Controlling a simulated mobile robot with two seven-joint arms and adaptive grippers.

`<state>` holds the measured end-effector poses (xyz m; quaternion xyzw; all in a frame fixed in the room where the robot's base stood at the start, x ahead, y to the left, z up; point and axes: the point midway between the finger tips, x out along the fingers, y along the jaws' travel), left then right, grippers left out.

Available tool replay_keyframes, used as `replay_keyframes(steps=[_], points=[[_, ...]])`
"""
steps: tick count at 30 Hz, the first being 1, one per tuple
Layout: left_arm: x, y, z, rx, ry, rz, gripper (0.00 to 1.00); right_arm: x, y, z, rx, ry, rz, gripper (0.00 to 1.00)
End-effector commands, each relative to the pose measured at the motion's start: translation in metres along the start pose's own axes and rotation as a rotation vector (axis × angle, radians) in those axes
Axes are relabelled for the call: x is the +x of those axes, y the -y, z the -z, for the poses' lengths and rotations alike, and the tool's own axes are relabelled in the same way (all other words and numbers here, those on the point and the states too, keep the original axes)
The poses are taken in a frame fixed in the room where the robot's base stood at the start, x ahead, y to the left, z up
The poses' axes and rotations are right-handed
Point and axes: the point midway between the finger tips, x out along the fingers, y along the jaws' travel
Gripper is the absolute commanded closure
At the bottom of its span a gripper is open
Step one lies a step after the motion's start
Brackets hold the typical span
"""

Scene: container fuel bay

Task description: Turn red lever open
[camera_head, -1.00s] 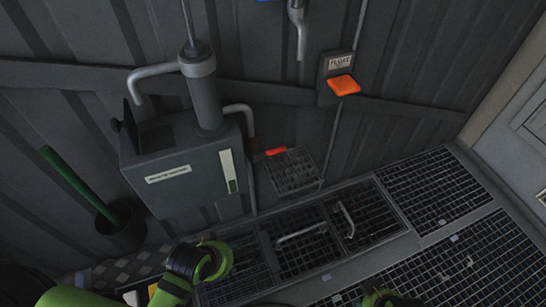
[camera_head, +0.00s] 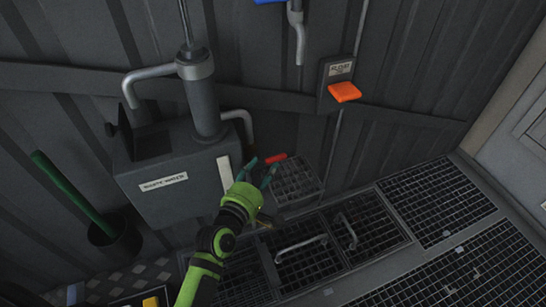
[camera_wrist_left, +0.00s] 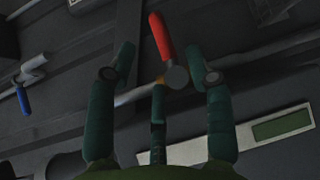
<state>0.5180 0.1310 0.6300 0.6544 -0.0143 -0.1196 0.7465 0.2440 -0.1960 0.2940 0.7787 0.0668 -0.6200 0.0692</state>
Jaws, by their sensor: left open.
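The red lever (camera_head: 276,158) is small and sits on the wall side, just right of the grey box. In the left wrist view the red lever (camera_wrist_left: 161,36) stands up from a round grey pivot on a pipe. My left gripper (camera_head: 259,172) is open, with its fingertips just left of and below the lever. In the left wrist view the gripper's green fingers (camera_wrist_left: 163,72) are spread to either side of the lever's pivot end. I cannot tell whether any finger touches it. My right gripper does not show.
A grey box (camera_head: 165,200) with a vertical cylinder and pipes is left of the lever. A wire basket (camera_head: 298,185) is just below right. A blue-handled valve (camera_wrist_left: 24,100) shows at left in the wrist view.

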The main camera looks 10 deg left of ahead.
Motion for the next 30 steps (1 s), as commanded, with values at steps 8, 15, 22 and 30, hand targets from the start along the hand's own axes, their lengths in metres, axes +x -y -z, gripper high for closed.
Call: replay_keyframes(steps=[8,15,22,30], points=[[0.042,0.001,0.000,0.002,0.001,0.000,0.48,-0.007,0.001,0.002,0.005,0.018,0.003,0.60],[0.064,0.001,0.000,0.004,0.001,0.001,0.48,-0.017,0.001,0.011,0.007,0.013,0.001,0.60],[0.065,0.001,0.000,0.005,0.001,0.003,0.48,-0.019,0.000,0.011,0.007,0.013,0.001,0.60],[0.065,0.001,0.000,0.006,0.001,0.003,1.00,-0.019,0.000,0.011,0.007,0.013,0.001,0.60]])
